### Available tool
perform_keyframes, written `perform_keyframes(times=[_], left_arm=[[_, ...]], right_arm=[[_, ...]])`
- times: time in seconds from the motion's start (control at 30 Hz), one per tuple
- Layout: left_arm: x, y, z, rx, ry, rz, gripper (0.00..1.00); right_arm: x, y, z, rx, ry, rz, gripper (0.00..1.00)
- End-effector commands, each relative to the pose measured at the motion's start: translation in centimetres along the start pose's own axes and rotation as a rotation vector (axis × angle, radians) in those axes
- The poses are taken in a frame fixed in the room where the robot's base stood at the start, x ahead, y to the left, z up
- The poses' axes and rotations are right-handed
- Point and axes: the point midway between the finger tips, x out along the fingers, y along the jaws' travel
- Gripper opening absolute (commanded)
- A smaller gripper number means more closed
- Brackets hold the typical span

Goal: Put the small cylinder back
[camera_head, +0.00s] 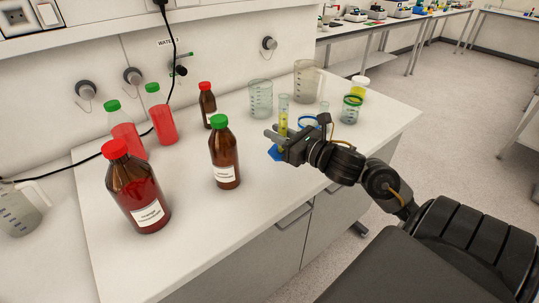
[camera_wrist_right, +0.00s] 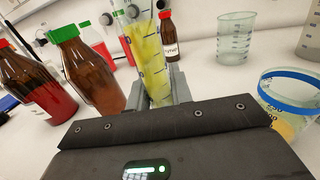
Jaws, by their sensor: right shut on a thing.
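The small cylinder (camera_head: 284,108) is a slim, clear measuring cylinder with yellow contents and a blue foot. My right gripper (camera_head: 276,135) is shut on it, above the right part of the bench. In the right wrist view the cylinder (camera_wrist_right: 150,62) stands between the fingers, leaning a little in the picture. The gripper hides part of it in the head view, and I cannot tell whether its foot touches the bench. My left gripper is not in view.
A brown green-capped bottle (camera_head: 225,155) stands left of the gripper. Clear beakers (camera_head: 261,98) (camera_head: 306,82) stand behind. A blue-rimmed beaker (camera_wrist_right: 292,98) is close to the right gripper. Jars (camera_head: 351,109) stand to the right. The bench front (camera_head: 250,205) is clear.

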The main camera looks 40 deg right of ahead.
Motion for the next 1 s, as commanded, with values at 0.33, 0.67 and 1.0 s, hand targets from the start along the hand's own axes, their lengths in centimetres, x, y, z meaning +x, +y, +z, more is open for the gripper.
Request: perform_keyframes(times=[0.33,0.67,1.0], left_arm=[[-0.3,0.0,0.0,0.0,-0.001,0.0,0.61],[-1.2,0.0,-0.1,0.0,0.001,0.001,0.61],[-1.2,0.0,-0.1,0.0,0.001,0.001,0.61]], right_arm=[[2.5,-0.5,-2.8,-0.001,-0.002,0.0,0.0],[3.1,-0.5,-5.6,0.006,0.0,-0.002,0.0],[3.1,-0.5,-6.6,-0.002,-0.003,0.0,0.0]])
